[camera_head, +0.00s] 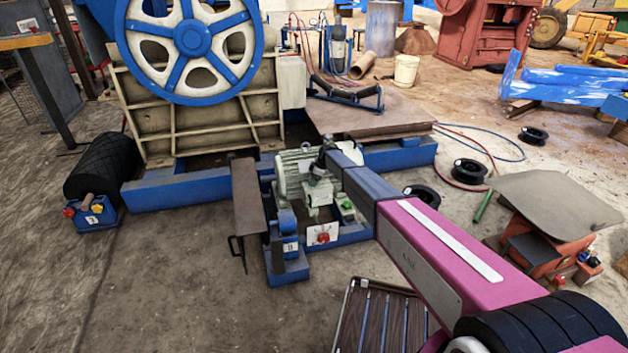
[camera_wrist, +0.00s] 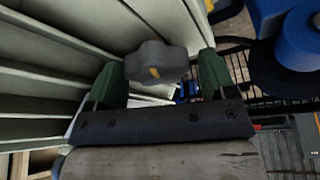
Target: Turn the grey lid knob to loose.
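In the wrist view the grey lid knob (camera_wrist: 148,62) is a dark lobed piece with a small orange-yellow mark. My gripper (camera_wrist: 158,64) has its two green fingers apart, one on each side of the knob. A gap shows between the knob and the right finger; the left finger is close to it, and I cannot tell whether they touch. In the head view my gripper (camera_head: 318,170) is at the pale green ribbed motor (camera_head: 294,172). The knob cannot be made out there.
Pale ribs (camera_wrist: 45,75) of the motor fill the left of the wrist view. A blue round part (camera_wrist: 298,38) and black mesh lie to the right. In the head view a brown plate (camera_head: 247,198) stands left of the motor, and a blue-spoked flywheel (camera_head: 193,40) is behind.

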